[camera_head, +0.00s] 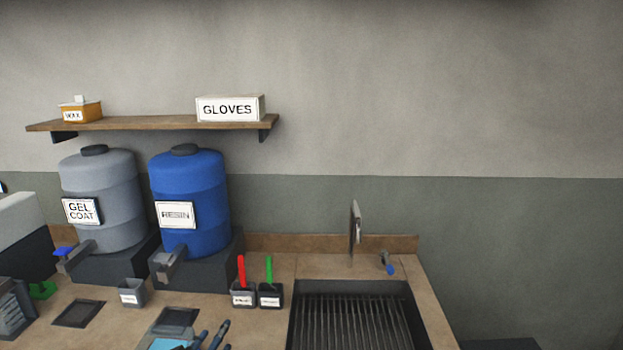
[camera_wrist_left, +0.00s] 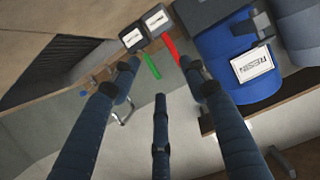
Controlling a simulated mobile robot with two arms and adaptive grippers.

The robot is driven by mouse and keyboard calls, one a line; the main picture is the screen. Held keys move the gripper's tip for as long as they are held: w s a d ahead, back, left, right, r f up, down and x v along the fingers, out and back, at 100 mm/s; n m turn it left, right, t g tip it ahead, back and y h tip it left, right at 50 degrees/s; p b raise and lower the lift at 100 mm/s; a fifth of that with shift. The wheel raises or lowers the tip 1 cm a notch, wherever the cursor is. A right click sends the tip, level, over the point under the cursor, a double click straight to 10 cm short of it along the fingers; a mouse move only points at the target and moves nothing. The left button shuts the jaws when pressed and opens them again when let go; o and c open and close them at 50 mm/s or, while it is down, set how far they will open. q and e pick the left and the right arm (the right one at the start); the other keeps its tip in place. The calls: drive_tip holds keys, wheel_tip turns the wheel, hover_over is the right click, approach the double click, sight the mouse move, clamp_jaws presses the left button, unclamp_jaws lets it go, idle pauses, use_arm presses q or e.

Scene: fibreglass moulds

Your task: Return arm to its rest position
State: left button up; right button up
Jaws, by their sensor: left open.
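My left gripper (camera_head: 211,336) shows at the bottom edge of the head view, only its dark blue fingertips in sight, in front of the worktop's rear part. In the left wrist view my left gripper (camera_wrist_left: 160,88) has its fingers spread apart with nothing between them. The rest of my left arm is out of sight. My right gripper is in neither view.
Red-handled (camera_head: 241,271) and green-handled (camera_head: 268,269) tools stand in small cups behind the gripper. A blue RESIN barrel (camera_head: 188,180) and grey GEL COAT barrel (camera_head: 97,185) stand left. A grated sink (camera_head: 352,322) is right. A shelf (camera_head: 150,123) hangs above.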

use_arm(q)
drive_tip(key=s+f+g, duration=0.4)
drive_tip(key=s+f, duration=0.1)
drive_tip(key=s, duration=0.7)
drive_tip(key=s+d+f+m+g, duration=0.1)
drive_tip(key=s+f+g, duration=0.25)
drive_tip(key=s, duration=0.85)
drive_tip(key=s+f+g, duration=0.4)
drive_tip(key=s+f, duration=0.1)
drive_tip(key=s, duration=0.7)
wheel_tip(320, 180, down, 32)
drive_tip(key=s+b, duration=0.2)
drive_tip(key=b, duration=0.4)
drive_tip(key=s+a+f+g+b, duration=0.2)
drive_tip(key=s+a+f+b, duration=0.1)
drive_tip(key=s+f, duration=1.4)
wheel_tip(320, 180, down, 3)
drive_tip(key=shift+r+m+y+b, duration=0.1)
drive_tip(key=shift+m+y+b, duration=0.2)
drive_tip(key=shift+m+b, duration=0.15)
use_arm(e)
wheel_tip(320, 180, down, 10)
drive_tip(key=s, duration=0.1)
